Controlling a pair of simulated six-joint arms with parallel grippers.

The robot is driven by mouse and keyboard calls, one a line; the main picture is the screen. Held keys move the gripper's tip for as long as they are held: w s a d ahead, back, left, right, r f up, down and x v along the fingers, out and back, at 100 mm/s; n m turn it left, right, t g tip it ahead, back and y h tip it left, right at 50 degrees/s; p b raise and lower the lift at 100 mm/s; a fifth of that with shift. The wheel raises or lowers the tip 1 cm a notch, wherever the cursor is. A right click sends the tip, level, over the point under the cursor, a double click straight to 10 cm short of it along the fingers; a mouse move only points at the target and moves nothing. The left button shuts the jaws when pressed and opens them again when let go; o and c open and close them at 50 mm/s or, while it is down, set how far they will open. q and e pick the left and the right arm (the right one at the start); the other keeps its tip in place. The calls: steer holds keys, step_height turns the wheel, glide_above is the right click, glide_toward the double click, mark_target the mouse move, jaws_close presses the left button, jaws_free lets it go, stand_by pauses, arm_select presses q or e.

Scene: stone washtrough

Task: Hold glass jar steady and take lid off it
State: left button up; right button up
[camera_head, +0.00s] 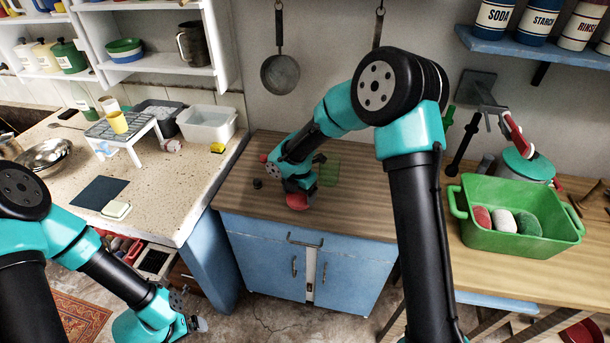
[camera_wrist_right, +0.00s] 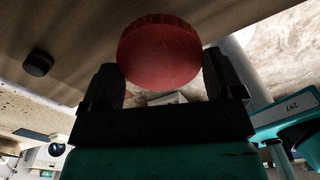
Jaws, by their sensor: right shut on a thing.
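My right gripper (camera_head: 297,194) reaches down over the wooden cabinet top and is shut on a round red lid (camera_head: 297,202). In the right wrist view the lid (camera_wrist_right: 160,52) sits between the two dark fingers. I see no clear jar body under the lid; the gripper and lid may hide it. A see-through green piece (camera_head: 328,170) stands or lies behind the gripper; I cannot tell if it is the glass jar. My left gripper (camera_head: 195,324) is low at the left, in front of the counter and away from the lid; its fingers are too unclear to judge.
A small black round thing (camera_head: 257,183) lies left of the right gripper. A green tub (camera_head: 515,240) with coloured rolls stands on the right table. The speckled counter (camera_head: 165,200) at left holds a sponge, a dark mat and bins. The front of the wooden top (camera_head: 350,220) is clear.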

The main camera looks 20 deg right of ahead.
steer(key=w+d, duration=0.1)
steer(key=w, duration=0.3)
steer(key=w+d, duration=0.1)
steer(key=w, duration=0.3)
steer(key=w+d+f, duration=0.1)
steer(key=w, duration=0.3)
steer(key=shift+d+f, duration=0.1)
steer(key=shift+d, duration=0.25)
steer(key=shift+w, duration=0.1)
steer(key=shift+w+d, duration=0.1)
steer(key=shift+w, duration=0.15)
steer(key=shift+f, duration=1.8)
steer(key=shift+f, duration=0.15)
steer(key=o, duration=0.8)
